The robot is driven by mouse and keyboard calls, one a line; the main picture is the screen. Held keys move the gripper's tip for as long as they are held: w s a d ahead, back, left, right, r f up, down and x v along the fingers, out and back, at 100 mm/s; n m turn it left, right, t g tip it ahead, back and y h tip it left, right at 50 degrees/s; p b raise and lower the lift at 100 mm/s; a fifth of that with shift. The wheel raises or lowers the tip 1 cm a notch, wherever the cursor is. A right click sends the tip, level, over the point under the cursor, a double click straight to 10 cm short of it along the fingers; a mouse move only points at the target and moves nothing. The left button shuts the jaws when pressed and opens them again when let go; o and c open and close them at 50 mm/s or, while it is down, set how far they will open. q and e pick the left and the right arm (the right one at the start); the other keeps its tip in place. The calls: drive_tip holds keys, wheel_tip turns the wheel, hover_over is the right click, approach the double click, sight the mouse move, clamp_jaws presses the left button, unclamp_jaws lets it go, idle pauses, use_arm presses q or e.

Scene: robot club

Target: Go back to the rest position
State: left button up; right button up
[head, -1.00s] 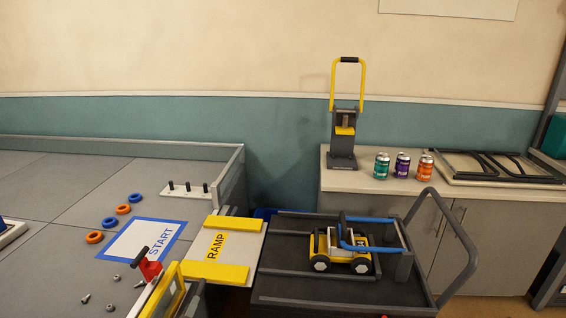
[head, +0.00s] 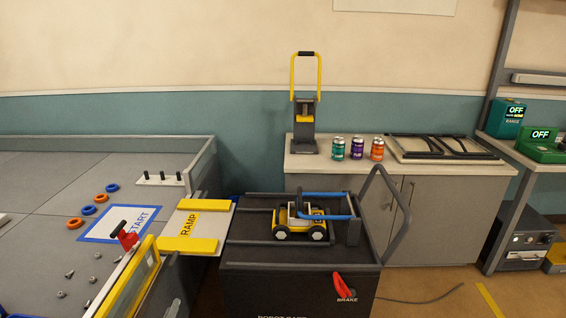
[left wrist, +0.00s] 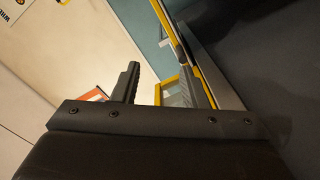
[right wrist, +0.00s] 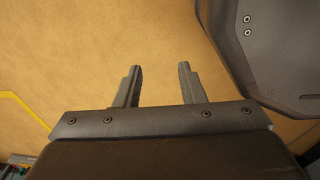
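My left gripper (left wrist: 158,82) shows in the left wrist view with its two dark fingers apart and nothing held between them. A yellow-edged panel lies close behind its right finger; I cannot tell whether they touch. My right gripper (right wrist: 160,72) is open and empty in the right wrist view, over bare tan floor. I cannot make out either gripper clearly in the head view.
The grey field table (head: 50,190) with START mat (head: 118,223), rings and loose bolts is at left. The ramp (head: 192,228) spans to the cart. A red brake lever (head: 345,285) is on the cart's front. Cans (head: 357,148) stand on the cabinet behind. Floor (head: 430,290) at right is mostly clear.

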use_arm(q)
drive_tip(key=s+a+f+m+g+y+p, duration=0.25)
drive_tip(key=s+f+m+g, duration=0.4)
drive_tip(key=s+f, duration=1.5)
drive_tip(key=s+d+f+m+g+p, duration=0.1)
drive_tip(key=s+f+g, duration=0.1)
drive_tip(key=s, duration=0.9)
drive_tip(key=s+d+f+m+g+p, duration=0.1)
drive_tip(key=s+g, duration=0.3)
drive_tip(key=s, duration=0.6)
drive_tip(key=s+d+f+m+g, duration=0.1)
drive_tip(key=s+f+g, duration=0.2)
drive_tip(key=s, duration=0.8)
drive_tip(key=shift+s+d+f+m+g+h+p, duration=0.15)
drive_tip(key=shift+s+d+m+g+h+p, duration=0.2)
drive_tip(key=shift+g+h+p, duration=0.15)
use_arm(e)
wheel_tip(320, 180, up, 5)
drive_tip(key=shift+w+a+r, duration=0.15)
drive_tip(key=shift+r, duration=0.05)
use_arm(q)
drive_tip(key=shift+w, duration=0.1)
use_arm(e)
drive_tip(key=shift+a, duration=0.2)
